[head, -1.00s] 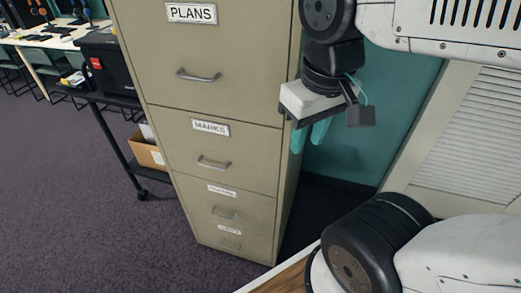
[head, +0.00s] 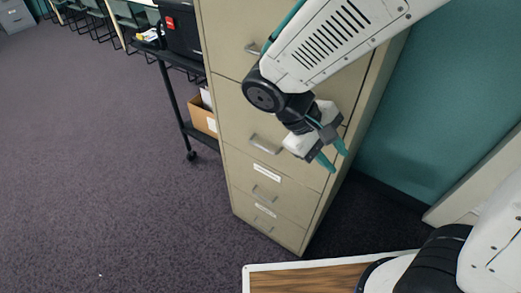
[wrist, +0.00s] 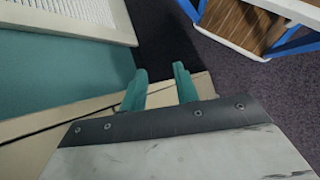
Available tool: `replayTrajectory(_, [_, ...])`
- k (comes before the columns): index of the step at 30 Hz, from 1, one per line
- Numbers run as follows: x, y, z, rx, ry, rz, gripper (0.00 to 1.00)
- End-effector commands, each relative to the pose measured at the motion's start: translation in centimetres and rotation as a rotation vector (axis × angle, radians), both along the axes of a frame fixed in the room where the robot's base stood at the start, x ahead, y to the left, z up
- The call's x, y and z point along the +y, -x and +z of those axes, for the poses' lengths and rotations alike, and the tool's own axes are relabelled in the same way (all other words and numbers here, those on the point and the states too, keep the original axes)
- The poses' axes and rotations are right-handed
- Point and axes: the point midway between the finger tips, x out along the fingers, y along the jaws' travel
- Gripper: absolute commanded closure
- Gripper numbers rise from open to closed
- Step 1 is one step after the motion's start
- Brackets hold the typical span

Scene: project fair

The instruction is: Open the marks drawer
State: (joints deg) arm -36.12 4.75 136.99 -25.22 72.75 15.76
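The beige filing cabinet (head: 225,70) stands at centre in the head view. Its marks drawer, second from the top, is closed, with its metal handle (head: 265,143) showing; its label is hidden behind my arm. My gripper (head: 337,161) has teal fingers and hangs in front of the cabinet's right part, right of the marks handle and pointing down to the right. In the wrist view the fingers (wrist: 159,70) are apart with nothing between them, so it is open. Part of the beige cabinet (wrist: 60,120) shows there behind the fingers; no handle does.
The top drawer's handle (head: 252,48) is partly behind my arm. Two lower drawers, with handles (head: 265,191), are closed. A black cart (head: 175,100) with a cardboard box (head: 203,118) stands left of the cabinet. A teal wall (head: 430,130) is at right. Carpet in front is clear.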

Motion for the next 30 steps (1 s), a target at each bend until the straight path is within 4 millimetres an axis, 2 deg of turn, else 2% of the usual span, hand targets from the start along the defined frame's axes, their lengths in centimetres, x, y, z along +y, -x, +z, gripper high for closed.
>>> replayTrajectory(1, [1.1,-0.7,-1.5,0.004,0.069,0.058,0.7])
replayTrajectory(8, [6.2,-4.3,-7.6,-0.134,0.351,0.313,0.7])
replayTrajectory(13, [11.1,-6.8,-12.8,-0.357,0.476,0.517,0.7])
replayTrajectory(17, [15.4,-9.0,-16.1,-0.606,0.472,0.637,0.7])
replayTrajectory(19, [17.1,-10.1,-16.7,-0.738,0.431,0.656,0.7])
replayTrajectory(22, [18.3,-11.1,-16.6,-0.859,0.38,0.642,0.7])
replayTrajectory(26, [18.4,-11.8,-16.5,-0.921,0.351,0.614,0.7])
replayTrajectory(30, [17.3,-13.2,-16.8,-0.925,0.348,0.608,0.7])
